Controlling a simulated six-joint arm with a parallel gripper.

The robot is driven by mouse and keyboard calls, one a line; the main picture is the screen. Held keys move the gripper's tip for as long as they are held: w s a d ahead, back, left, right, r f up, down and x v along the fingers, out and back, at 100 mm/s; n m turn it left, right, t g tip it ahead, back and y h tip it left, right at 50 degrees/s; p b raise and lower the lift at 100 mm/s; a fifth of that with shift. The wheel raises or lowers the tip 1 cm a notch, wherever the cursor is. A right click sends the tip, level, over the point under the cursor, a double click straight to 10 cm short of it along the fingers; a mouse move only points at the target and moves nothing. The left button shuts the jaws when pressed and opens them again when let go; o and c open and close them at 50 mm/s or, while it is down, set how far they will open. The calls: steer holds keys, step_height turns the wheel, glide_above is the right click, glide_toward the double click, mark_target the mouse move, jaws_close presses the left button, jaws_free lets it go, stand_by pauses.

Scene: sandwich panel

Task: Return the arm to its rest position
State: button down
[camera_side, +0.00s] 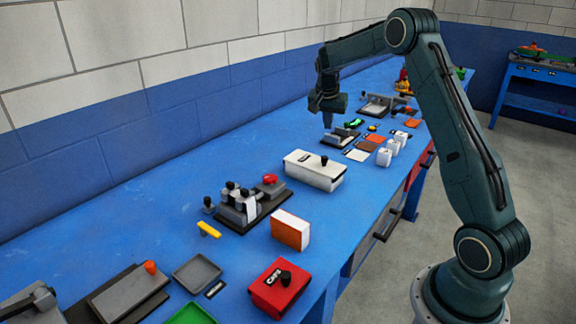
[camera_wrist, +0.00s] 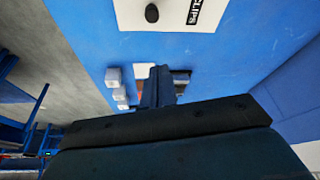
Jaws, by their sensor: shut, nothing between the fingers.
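My arm, dark teal, reaches over the blue bench (camera_side: 150,210) from its right side. My gripper (camera_side: 327,122) points down above the back half of the bench, fingers together and empty. It appears to be over or near a small dark tray (camera_side: 340,137); the exact gap cannot be told. In the wrist view my gripper (camera_wrist: 158,82) is a dark shape in the middle, its fingers seen end to end. It hides part of the bench below.
A white box (camera_side: 314,172), labelled CLIPS in the wrist view (camera_wrist: 175,14), stands nearer the camera. White containers (camera_side: 392,148) stand along the right edge. A grey fixture (camera_side: 243,203), an orange-and-white box (camera_side: 290,231) and a red box (camera_side: 281,290) are in front. A wall runs along the left.

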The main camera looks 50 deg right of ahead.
steer(key=s+a+r+n+t+y, duration=0.1)
steer(key=s+a+r+n, duration=0.2)
steer(key=s+a+r, duration=0.5)
steer(key=s+a+r+n+t, duration=0.2)
steer(key=a+r+n, duration=0.3)
steer(key=a, duration=0.7)
steer(key=s+a+n+y, duration=0.1)
steer(key=s+a+n, duration=0.2)
steer(key=s+a, duration=0.3)
steer(key=s+a+n+t+y, duration=0.1)
steer(key=s+a+n, duration=0.2)
steer(key=s+a, duration=0.4)
steer(key=shift+s+f+n+y, duration=0.4)
steer(key=shift+s+f, duration=0.05)
steer(key=shift+s, duration=3.4)
